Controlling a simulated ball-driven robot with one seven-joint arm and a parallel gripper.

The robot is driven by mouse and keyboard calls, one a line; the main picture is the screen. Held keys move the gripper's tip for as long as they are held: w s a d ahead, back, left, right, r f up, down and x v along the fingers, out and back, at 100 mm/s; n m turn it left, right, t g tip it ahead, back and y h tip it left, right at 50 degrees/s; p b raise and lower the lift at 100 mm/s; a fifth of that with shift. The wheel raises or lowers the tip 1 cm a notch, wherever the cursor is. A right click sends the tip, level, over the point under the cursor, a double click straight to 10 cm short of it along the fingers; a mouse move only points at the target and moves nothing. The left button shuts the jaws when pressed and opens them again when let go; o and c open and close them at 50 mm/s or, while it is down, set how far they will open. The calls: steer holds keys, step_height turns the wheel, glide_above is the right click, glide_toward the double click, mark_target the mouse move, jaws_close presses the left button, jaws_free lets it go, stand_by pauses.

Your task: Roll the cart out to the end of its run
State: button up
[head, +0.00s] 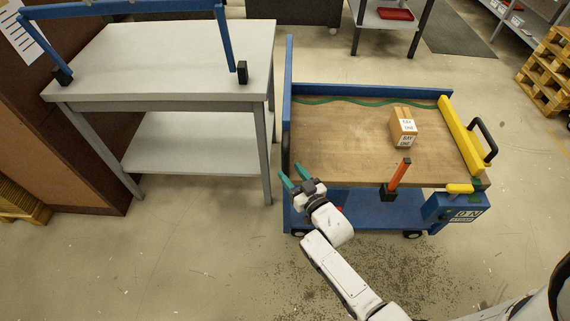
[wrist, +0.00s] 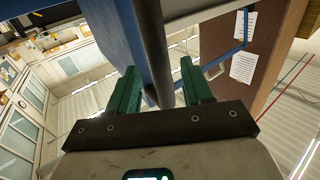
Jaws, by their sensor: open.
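The cart (head: 335,150) has a blue frame, a wooden deck and small black wheels, and stands right of a grey table. A small cardboard box (head: 403,127) sits on its deck. My gripper (head: 293,176) is at the cart's front left corner, with green fingers apart. In the wrist view my gripper (wrist: 162,88) is open. A dark upright bar (wrist: 153,45) shows between its fingers, beside a blue panel (wrist: 120,35). It looks like a handle at the cart's left end; I cannot tell how deep it sits between the fingers.
The grey table (head: 170,60) with a blue frame stands close on the cart's left. An orange lever (head: 400,174) rises at the cart's front edge. A yellow bar (head: 461,135) and black handle (head: 485,140) are at its right end. Floor (head: 525,170) is clear to the right.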

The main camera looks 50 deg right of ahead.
mark_target(288, 168)
steer(key=shift+x, duration=2)
steer(key=shift+d, duration=0.1)
jaws_close()
